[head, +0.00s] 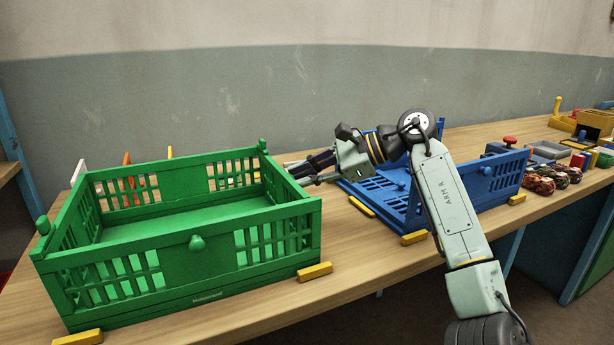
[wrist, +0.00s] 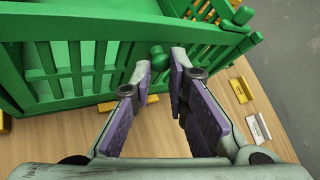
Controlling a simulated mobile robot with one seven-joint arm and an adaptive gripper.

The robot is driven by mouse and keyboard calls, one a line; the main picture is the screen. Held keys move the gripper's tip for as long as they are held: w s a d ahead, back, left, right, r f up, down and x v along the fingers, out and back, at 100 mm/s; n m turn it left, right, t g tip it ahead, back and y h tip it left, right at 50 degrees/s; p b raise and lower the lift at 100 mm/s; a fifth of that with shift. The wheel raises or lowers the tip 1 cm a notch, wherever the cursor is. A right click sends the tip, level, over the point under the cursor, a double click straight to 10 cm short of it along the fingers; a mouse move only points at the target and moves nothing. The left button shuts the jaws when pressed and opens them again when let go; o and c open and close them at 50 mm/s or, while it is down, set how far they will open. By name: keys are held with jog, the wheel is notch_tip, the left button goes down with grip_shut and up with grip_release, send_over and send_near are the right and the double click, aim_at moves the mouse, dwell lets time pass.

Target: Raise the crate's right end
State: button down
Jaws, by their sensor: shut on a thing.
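The green crate (head: 150,295) stands on the bench at the left, its slatted sides up. Its right end panel (wrist: 95,65) appears upright, seen from outside in the wrist view. A round green knob (wrist: 158,56) sticks out of that panel. My gripper (head: 293,173) reaches the right end from the right. In the wrist view, my gripper (wrist: 160,68) has its purple-padded fingers on either side of the knob, shut on it. In the head view the crate's right wall hides the knob and the fingertips.
A blue crate (head: 505,180) stands right of the green one, partly behind my arm. Yellow blocks (head: 315,271) lie by the crates' bases. Farther right are twisted coloured bundles (head: 540,180) and yellow bins (head: 596,120).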

jog(key=shift+w+d+f+p, duration=0.15)
jog(key=shift+d+f+p, duration=0.3)
jog(key=shift+f, duration=0.5)
jog(key=c, duration=2)
grip_release()
jog(key=shift+f, duration=0.1)
jog(key=shift+o, duration=0.9)
jog(key=shift+w, duration=0.15)
jog(key=v, duration=1.1)
jog(key=shift+d+r, duration=0.25)
jog(key=shift+d, duration=0.05)
